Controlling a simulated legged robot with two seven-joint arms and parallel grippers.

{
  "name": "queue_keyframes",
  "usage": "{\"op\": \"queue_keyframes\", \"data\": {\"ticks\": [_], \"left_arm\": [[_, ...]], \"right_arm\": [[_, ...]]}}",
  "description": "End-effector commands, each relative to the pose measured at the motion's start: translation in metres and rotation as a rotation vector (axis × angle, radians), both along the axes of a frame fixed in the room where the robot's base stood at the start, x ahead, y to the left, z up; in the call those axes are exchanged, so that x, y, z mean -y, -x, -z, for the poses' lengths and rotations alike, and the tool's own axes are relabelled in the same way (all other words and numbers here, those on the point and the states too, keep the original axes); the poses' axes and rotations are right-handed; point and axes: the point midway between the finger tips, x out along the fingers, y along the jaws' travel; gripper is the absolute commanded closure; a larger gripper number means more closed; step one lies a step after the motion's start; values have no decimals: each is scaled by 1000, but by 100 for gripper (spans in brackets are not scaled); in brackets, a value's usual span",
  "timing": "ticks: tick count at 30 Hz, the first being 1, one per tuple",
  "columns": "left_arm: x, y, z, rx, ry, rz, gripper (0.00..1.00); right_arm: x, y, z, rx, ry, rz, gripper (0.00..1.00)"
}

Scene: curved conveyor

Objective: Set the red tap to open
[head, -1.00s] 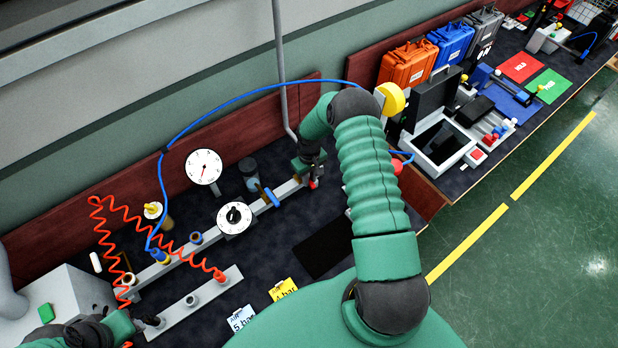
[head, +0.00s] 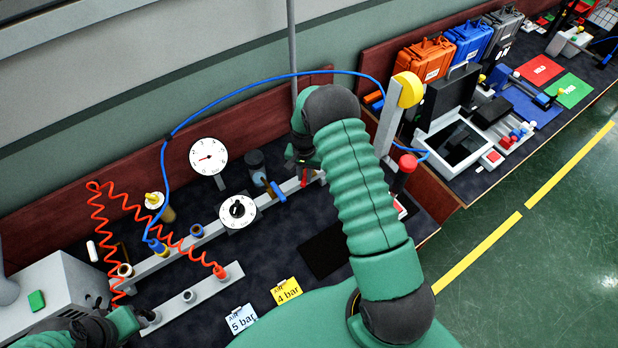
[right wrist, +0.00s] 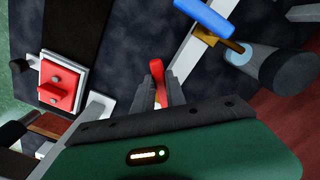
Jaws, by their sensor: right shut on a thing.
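The red tap (right wrist: 157,72) sits on the pale rail in the right wrist view, its red handle between my two fingers. In the head view only a small red part of it (head: 305,181) shows below my right gripper (head: 304,165); the arm hides the rest. In the right wrist view my right gripper (right wrist: 162,90) is shut on the handle. My left gripper (head: 148,318) is at the lower left of the head view, near the end of the front rail. Its fingers are too small and dark to read.
A blue-handled tap (head: 279,192) stands on the same rail, left of the red one. A white gauge (head: 208,157) and a black-knobbed dial (head: 237,211) stand nearby. A blue hose (head: 250,82) arches behind. A red mushroom button (head: 408,162) stands to the right.

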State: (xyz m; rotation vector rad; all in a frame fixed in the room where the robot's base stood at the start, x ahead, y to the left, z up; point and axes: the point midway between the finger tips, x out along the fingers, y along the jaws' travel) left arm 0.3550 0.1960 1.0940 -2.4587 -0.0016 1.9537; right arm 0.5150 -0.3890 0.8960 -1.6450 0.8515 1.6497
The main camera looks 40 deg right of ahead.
Motion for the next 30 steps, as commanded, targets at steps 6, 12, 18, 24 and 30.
{"op": "queue_keyframes", "data": {"ticks": [6,12,18,24,30], "left_arm": [[0,0,15,0,0,0,64],[0,0,25,0,0,0,64],[0,0,32,0,0,0,64],[0,0,36,0,0,0,64],[0,0,38,0,0,0,64]], "right_arm": [[-6,-11,2,2,2,203,100],[-9,-21,1,2,2,387,100],[-11,-31,1,3,1,544,100],[-12,-37,0,2,1,657,100],[-12,-41,-1,3,0,719,100]]}}
